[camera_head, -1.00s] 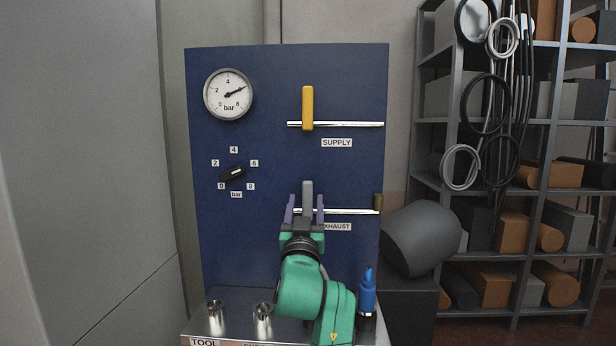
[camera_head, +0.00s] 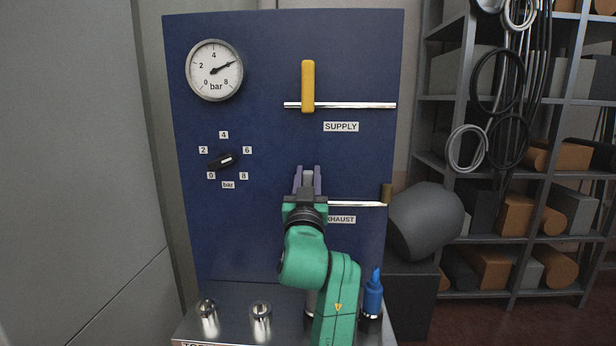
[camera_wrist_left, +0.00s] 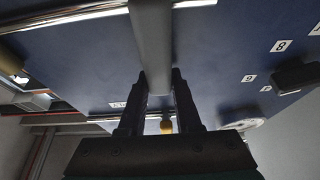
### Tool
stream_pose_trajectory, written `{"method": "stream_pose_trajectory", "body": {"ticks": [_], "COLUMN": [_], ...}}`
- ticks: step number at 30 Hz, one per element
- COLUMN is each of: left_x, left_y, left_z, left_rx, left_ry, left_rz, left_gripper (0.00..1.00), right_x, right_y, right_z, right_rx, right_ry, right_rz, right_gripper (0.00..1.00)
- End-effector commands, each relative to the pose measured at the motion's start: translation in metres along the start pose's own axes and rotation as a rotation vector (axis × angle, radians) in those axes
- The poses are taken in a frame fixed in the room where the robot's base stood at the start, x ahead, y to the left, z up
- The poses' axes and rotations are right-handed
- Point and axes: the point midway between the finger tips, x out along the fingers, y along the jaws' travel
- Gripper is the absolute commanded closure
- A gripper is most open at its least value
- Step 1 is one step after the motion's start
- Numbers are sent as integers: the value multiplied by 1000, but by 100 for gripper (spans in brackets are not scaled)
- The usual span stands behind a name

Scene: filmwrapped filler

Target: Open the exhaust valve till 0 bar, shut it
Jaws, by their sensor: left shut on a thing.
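The exhaust valve's grey handle (camera_head: 308,173) stands upright on the blue panel, across its silver pipe (camera_head: 357,204), with the EXHAUST label (camera_head: 342,219) partly covered by my gripper. My left gripper (camera_head: 308,184) is shut on this handle, with purple fingers on both sides. In the left wrist view the grey handle (camera_wrist_left: 152,45) runs between my left fingertips (camera_wrist_left: 159,80). The round pressure gauge (camera_head: 214,70) at the upper left has its needle pointing to the upper right, at about 6 bar. My right gripper is not in view.
The yellow supply handle (camera_head: 308,86) stands upright above, on its own pipe. A black selector knob (camera_head: 221,161) sits at the left. Metal cups (camera_head: 260,322) and a blue-topped item (camera_head: 373,294) stand on the ledge below. A grey rounded body (camera_head: 427,221) is at the right.

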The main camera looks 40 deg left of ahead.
Motion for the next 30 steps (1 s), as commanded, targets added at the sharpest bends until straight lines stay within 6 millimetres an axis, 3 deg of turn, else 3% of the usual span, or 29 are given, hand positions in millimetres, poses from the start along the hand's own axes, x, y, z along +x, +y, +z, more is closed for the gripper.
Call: {"method": "stream_pose_trajectory", "body": {"ticks": [30], "left_x": [0], "left_y": [0], "left_z": [3], "left_rx": [1], "left_ry": [-7], "left_rz": [-1], "left_gripper": [100], "right_x": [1], "right_y": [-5], "right_z": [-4], "right_rx": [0], "right_ry": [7], "right_rz": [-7], "right_gripper": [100]}}
